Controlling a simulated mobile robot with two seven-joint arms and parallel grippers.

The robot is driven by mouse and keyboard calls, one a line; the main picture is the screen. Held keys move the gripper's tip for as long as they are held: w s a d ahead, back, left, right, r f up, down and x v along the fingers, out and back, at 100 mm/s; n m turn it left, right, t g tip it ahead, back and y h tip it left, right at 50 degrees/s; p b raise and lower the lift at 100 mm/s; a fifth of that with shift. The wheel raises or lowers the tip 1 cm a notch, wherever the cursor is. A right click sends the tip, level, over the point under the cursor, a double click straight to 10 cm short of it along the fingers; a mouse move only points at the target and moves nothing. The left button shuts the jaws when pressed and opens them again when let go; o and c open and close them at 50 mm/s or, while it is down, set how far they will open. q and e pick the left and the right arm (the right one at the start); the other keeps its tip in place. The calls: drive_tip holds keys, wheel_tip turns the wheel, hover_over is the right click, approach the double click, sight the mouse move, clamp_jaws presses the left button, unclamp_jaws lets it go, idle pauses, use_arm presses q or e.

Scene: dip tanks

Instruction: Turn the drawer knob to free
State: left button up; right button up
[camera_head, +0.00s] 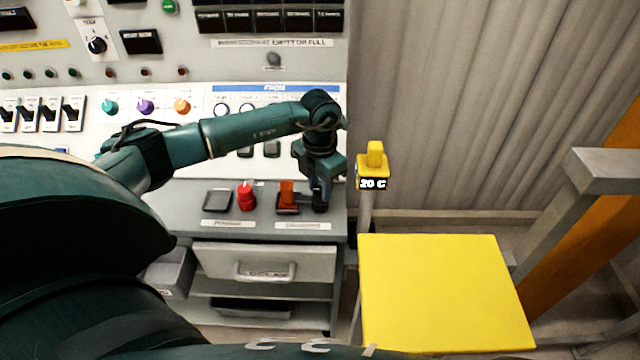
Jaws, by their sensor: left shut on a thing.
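My left arm reaches across the panel from the left, and my left gripper (319,203) points down at the right end of the grey counter. It is shut on what looks like the drawer knob, a small dark thing that the fingers mostly hide; its pointing direction cannot be told. Below the counter is a light grey drawer (215,262) with a bar handle (265,277); it looks closed. My right gripper is not in view.
An orange switch (287,194) stands just left of the gripper, and a red knob (246,197) farther left. A yellow platform (445,290) stands to the right of the cabinet. A yellow-topped post with a "20 C" display (373,184) rises right of the gripper.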

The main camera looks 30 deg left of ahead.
sight(320, 190)
use_arm(q)
drive_tip(key=shift+n, duration=0.4)
drive_tip(key=o, duration=1)
drive_tip(key=shift+c, duration=0.2)
wheel_tip(320, 190, up, 13)
drive_tip(key=shift+r+b, duration=0.15)
drive_tip(key=shift+b, duration=0.3)
